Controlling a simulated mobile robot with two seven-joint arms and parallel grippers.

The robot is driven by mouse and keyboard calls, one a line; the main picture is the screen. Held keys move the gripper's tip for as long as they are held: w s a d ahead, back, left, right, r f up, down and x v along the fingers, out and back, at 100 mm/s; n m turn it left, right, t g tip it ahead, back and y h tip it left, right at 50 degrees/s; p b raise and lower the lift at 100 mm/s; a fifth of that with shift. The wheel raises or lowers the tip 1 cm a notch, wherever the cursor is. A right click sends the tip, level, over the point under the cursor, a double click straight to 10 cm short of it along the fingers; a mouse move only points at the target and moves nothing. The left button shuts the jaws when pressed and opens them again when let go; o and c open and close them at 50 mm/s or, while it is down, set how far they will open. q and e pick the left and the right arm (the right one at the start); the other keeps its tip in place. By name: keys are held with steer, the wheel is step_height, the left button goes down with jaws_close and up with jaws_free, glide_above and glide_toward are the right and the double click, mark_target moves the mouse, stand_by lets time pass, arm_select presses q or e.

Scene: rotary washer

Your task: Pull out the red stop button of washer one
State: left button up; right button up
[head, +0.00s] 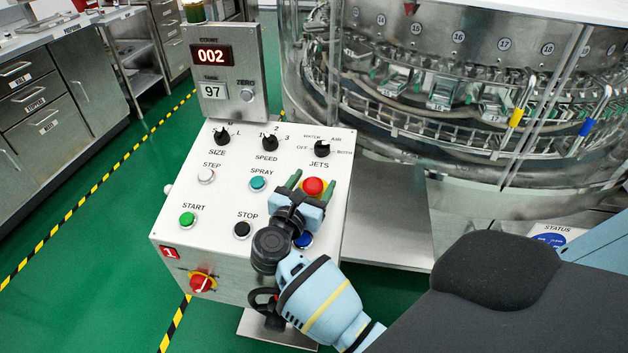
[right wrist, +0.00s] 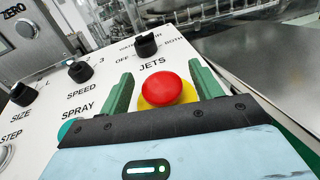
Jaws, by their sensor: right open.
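The red stop button (head: 313,187) is a round mushroom head on a yellow base, on the upper right of the white control panel (head: 180,180) below the JETS knob. The panel's front bears a red plate with the number 1 (head: 170,252). My right gripper (head: 314,181) is open, with its green fingers pointing across the panel on either side of the button. In the right wrist view the red button (right wrist: 161,88) stands between the two fingers (right wrist: 160,75), with a visible gap on both sides. My left gripper is not in view.
Black knobs for size (head: 222,136), speed (head: 270,141) and jets (head: 322,148) stand behind the gripper. START (head: 188,218), STOP (head: 242,230) and SPRAY (head: 258,183) buttons are nearby. A red-yellow rotary switch (head: 202,281) is on the panel front. The washer drum (head: 440,75) stands behind.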

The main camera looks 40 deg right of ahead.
steer(key=shift+w+d, duration=0.15)
steer(key=shift+d, duration=0.2)
steer(key=shift+c, duration=0.4)
steer(key=c, duration=1.3)
steer(key=shift+a+r, duration=0.15)
steer(key=shift+r, duration=0.8)
steer(key=o, duration=1.4)
steer(key=shift+s, duration=0.2)
steer(key=shift+a, duration=0.2)
